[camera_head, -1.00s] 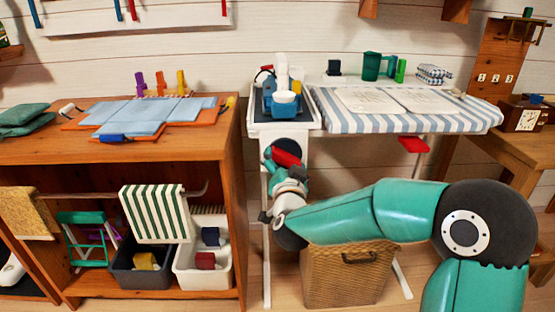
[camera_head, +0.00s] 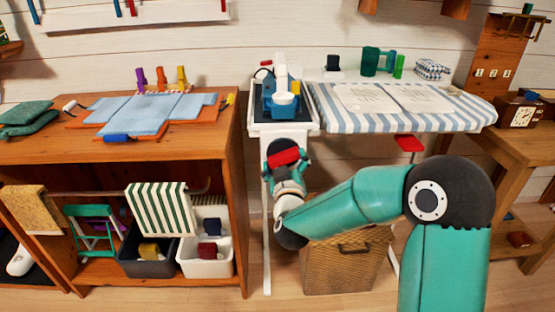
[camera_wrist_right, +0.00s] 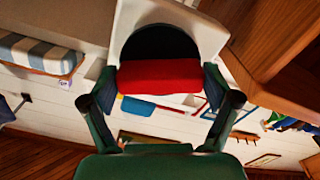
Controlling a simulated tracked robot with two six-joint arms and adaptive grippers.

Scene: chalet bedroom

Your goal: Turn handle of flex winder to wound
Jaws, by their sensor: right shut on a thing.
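The flex winder is a white panel with a dark round disc, below the blue tray; it shows close up in the right wrist view (camera_wrist_right: 165,18). Its red handle (camera_head: 284,157) lies across the disc, nearly level in the head view. In the right wrist view the red handle (camera_wrist_right: 160,76) sits between my fingers. My right gripper (camera_head: 284,165) is shut on it, reaching up from below. The gripper hides part of the disc. No flex can be made out on the winder. My left gripper is not in view.
A striped ironing board (camera_head: 350,122) stands to the right, with a red part (camera_head: 409,143) beneath it. A wicker basket (camera_head: 345,275) is on the floor behind my right arm. A wooden shelf unit (camera_head: 170,152) stands close on the left.

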